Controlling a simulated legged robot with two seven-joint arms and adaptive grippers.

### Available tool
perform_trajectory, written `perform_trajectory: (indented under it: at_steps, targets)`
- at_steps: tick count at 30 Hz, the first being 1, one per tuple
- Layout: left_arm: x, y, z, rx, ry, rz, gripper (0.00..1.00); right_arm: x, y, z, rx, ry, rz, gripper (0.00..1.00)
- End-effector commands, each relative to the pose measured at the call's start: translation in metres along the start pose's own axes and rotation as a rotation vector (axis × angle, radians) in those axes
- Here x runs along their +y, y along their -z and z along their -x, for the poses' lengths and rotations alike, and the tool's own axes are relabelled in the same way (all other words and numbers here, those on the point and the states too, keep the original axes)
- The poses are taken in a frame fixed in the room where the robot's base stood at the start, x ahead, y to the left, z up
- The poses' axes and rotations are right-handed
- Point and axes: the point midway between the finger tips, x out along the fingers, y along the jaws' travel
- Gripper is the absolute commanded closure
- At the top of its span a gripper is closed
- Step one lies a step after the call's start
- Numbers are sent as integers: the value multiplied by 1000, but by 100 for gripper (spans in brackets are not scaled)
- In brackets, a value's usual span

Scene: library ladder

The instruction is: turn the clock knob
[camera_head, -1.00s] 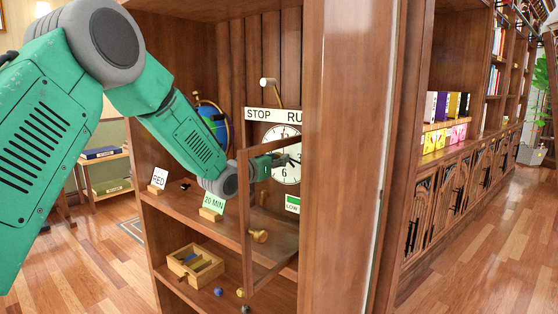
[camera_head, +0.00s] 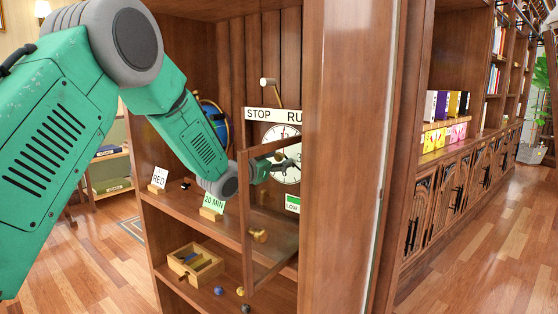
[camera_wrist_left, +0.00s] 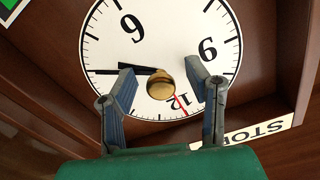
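The white clock face (camera_head: 284,145) is inside the tall wooden cabinet, partly behind the open glass door (camera_head: 270,215). In the left wrist view the clock face (camera_wrist_left: 105,45) appears rotated, with a round brass knob (camera_wrist_left: 160,85) at its middle. A black hand points left from the knob, and a thin red mark lies near the 12. My left gripper (camera_head: 291,163) is in front of the clock. In the wrist view its fingers (camera_wrist_left: 163,78) are open, one on each side of the knob, with gaps visible. My right gripper is not in view.
The door's frame and brass pull (camera_head: 258,235) are close to my left forearm. A "STOP RU" sign (camera_head: 272,115) and a lever (camera_head: 270,86) are above the clock. The shelf holds a "20 MIN" card (camera_head: 213,204), a "RED" card (camera_head: 159,178) and a globe (camera_head: 213,118).

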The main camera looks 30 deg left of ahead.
Motion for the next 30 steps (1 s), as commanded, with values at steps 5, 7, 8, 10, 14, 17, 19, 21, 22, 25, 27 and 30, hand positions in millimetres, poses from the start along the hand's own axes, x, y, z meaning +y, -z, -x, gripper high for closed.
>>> perform_trajectory:
  at_steps: [5,7,8,10,14,17,19,21,22,25,27,30]
  targets:
    - [0,1,0,1,1,0,56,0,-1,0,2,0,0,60]
    - [0,1,4,1,1,1,56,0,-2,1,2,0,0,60]
    - [-1,1,7,1,1,1,56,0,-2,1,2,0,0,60]
    - [-1,1,16,1,1,2,56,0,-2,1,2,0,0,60]
    - [-1,0,42,0,2,3,56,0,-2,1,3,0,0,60]
    - [-1,0,65,-1,1,4,56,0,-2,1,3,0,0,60]
    - [-1,-1,79,0,1,4,56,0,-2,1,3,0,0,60]
    - [-1,-1,92,-1,2,4,56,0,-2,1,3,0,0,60]
    - [-1,-1,96,0,2,3,56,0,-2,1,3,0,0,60]
    - [-1,-2,109,-1,0,2,56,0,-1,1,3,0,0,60]
    - [-1,-2,114,-1,1,2,56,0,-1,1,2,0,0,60]
    - [0,-2,118,-2,0,2,56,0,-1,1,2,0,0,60]
